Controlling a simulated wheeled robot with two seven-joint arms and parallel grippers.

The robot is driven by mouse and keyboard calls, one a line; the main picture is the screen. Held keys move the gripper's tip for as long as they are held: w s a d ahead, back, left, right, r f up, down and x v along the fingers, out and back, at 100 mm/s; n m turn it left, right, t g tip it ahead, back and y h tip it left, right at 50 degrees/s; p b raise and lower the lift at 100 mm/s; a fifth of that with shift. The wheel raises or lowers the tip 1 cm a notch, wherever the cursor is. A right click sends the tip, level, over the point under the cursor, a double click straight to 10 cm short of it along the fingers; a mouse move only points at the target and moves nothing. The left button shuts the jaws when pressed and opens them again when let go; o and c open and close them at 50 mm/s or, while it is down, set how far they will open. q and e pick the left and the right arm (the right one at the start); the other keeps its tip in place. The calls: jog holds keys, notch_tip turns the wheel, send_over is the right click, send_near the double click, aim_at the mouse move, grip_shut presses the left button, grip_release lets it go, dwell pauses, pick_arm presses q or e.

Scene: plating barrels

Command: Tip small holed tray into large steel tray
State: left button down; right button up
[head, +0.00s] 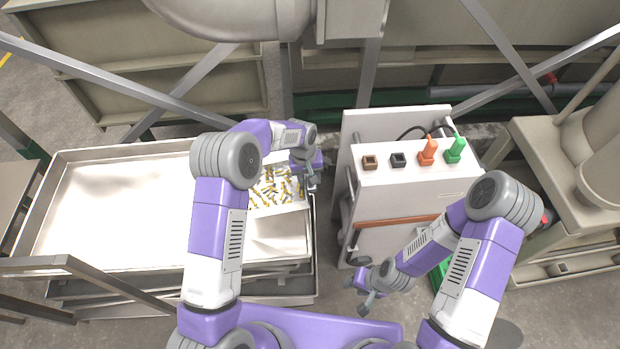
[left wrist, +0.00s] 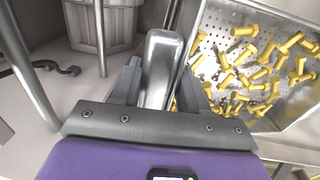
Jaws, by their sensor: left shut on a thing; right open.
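The small holed tray (head: 298,205) holds many yellow bolts (head: 272,190) and is at the right end of the large steel tray (head: 110,205). I cannot tell whether it rests there or hangs just above. In the left wrist view its perforated wall (left wrist: 205,45) and the bolts show at the right. My left gripper (head: 312,182) is at its right edge; in the left wrist view the fingers (left wrist: 155,85) are shut on its steel handle (left wrist: 163,60). The large tray's visible floor is bare; my left arm hides part of it. My right gripper (head: 366,288) is open and empty, low in front of the white cabinet.
A white control cabinet (head: 400,190) with orange and green plugs (head: 428,150) stands right of the trays. Diagonal steel bars (head: 110,85) cross behind and left of the large tray. A large grey machine body (head: 250,15) overhangs at the top. A green bin (head: 440,272) is partly behind my right arm.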

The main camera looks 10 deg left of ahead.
pick_arm(q)
jog(key=s+a+r+t+h, duration=0.3)
jog(key=a+r+h, duration=0.8)
jog(key=a+r, duration=0.4)
jog(key=shift+s+a+r+p, duration=0.15)
jog(key=shift+s+r+p, duration=0.2)
jog(key=shift+r, duration=1.2)
dwell(2.6)
